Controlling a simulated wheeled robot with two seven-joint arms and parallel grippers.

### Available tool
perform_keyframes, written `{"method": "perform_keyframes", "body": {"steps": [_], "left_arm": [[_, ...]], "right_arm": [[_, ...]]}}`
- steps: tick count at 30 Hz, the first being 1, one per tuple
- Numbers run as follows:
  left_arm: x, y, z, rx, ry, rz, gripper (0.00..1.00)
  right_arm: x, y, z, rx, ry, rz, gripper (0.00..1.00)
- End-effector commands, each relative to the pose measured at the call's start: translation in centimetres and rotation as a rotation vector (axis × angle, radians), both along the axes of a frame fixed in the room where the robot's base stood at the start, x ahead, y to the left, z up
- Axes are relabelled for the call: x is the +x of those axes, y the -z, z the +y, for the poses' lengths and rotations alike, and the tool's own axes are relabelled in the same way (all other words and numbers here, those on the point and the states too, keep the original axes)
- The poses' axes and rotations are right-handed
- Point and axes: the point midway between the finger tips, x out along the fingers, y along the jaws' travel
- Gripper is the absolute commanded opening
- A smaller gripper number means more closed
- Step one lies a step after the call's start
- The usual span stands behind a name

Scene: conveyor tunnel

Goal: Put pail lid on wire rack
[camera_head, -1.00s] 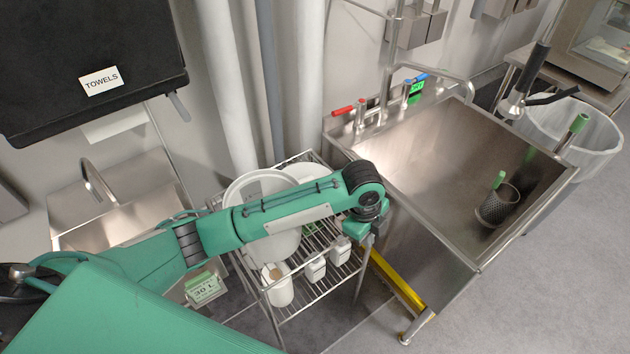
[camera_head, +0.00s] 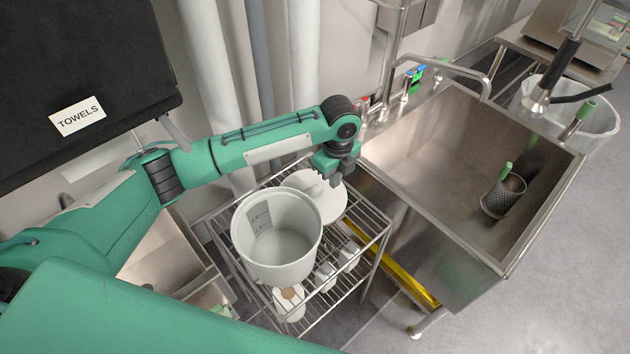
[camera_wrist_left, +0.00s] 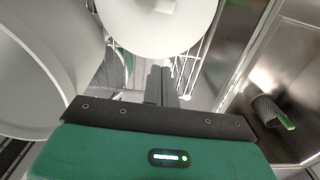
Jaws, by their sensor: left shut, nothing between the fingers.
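The pail lid (camera_head: 333,205) is a flat white disc on the wire rack (camera_head: 367,228), behind and right of the white pail (camera_head: 285,262). In the left wrist view the lid (camera_wrist_left: 150,35) fills the top middle, with a small knob on it. My left gripper (camera_head: 332,178) is over the lid in the head view and hides part of it. Its fingers (camera_wrist_left: 160,74) are shut and empty, near the lid's edge in the wrist view. I cannot tell whether they touch it. My right gripper is not in view.
Small white containers (camera_head: 327,275) stand on the rack below the pail. A steel sink (camera_head: 440,165) with a mesh cup (camera_head: 503,197) is close on the right. A black towel dispenser (camera_head: 75,60) hangs at the upper left. Pipes (camera_head: 285,90) stand behind the rack.

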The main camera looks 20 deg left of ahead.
Motion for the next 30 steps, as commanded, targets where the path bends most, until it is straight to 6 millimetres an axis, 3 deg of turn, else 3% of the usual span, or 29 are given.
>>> {"method": "perform_keyframes", "body": {"steps": [5,9,18,24,30], "left_arm": [[-0.1,1.5,0.0,0.001,0.0,0.004,0.0],[-0.1,4.1,0.1,0.003,-0.002,0.005,0.0],[0.1,10.1,0.3,0.003,-0.002,0.002,0.0],[1.8,9.9,2.6,0.003,-0.002,0.0,0.0],[2.2,10.0,3.3,0.001,0.0,0.001,0.0]], "right_arm": [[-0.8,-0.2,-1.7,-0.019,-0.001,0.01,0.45],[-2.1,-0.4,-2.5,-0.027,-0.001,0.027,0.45],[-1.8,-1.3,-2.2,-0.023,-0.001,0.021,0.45],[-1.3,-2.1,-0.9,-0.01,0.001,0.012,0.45],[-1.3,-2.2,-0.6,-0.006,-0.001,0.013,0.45]]}}
